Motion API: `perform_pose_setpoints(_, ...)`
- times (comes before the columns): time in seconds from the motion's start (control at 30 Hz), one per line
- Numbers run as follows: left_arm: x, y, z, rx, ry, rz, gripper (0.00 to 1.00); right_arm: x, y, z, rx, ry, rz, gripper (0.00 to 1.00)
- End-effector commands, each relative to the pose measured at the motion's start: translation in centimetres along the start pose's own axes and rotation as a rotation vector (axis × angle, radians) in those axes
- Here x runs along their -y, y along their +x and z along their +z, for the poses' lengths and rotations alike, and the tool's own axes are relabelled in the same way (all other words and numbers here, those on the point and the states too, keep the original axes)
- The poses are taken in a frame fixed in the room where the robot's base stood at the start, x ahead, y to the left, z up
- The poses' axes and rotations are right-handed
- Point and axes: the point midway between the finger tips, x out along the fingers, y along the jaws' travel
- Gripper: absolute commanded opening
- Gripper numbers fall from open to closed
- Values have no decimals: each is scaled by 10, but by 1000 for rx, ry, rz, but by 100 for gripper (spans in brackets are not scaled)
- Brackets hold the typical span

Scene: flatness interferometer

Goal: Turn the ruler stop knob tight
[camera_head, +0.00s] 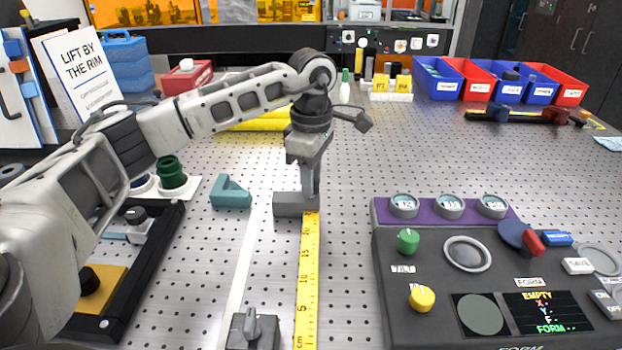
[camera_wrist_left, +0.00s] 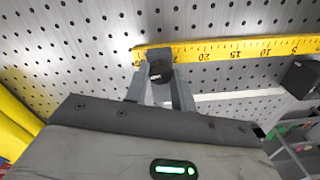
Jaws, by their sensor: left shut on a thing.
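The yellow ruler (camera_head: 307,285) lies on the perforated metal table, running away from me. A grey stop block (camera_head: 290,206) sits at its far end. My left gripper (camera_head: 309,188) points down over this block, in front of the arm's wrist. In the left wrist view the ruler (camera_wrist_left: 235,48) runs across the top, and a small dark knob (camera_wrist_left: 160,70) sits between the grey fingers of my left gripper (camera_wrist_left: 161,88), which are shut on it. The head view hides the knob behind the fingers. My right gripper is not in view.
A grey block with a lever-like knob (camera_head: 252,328) stands at the near end. A teal block (camera_head: 231,193) lies to the left. A dark control console (camera_head: 400,320) fills the right front. Labelled bins (camera_head: 480,80) stand at the back right; the table's middle right is clear.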

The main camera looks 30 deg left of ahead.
Motion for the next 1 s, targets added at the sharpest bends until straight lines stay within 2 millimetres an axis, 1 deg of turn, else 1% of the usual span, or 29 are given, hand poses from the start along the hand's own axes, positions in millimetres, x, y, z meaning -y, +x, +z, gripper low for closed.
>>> perform_pose_setpoints(0.3,-1,-2,1,1,102,3,2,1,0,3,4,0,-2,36)
perform_pose_setpoints(0.8,-1,-2,1,1,115,3,2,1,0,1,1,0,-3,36)
perform_pose_setpoints(0.83,-1,-2,1,1,115,4,33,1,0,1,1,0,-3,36)
perform_pose_setpoints(0.87,-1,-2,1,1,115,3,42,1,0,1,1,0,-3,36)
perform_pose_setpoints(0.9,-1,-2,0,1,115,3,47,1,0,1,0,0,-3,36)
perform_pose_setpoints(1.0,0,-1,0,0,115,2,47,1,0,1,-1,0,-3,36)
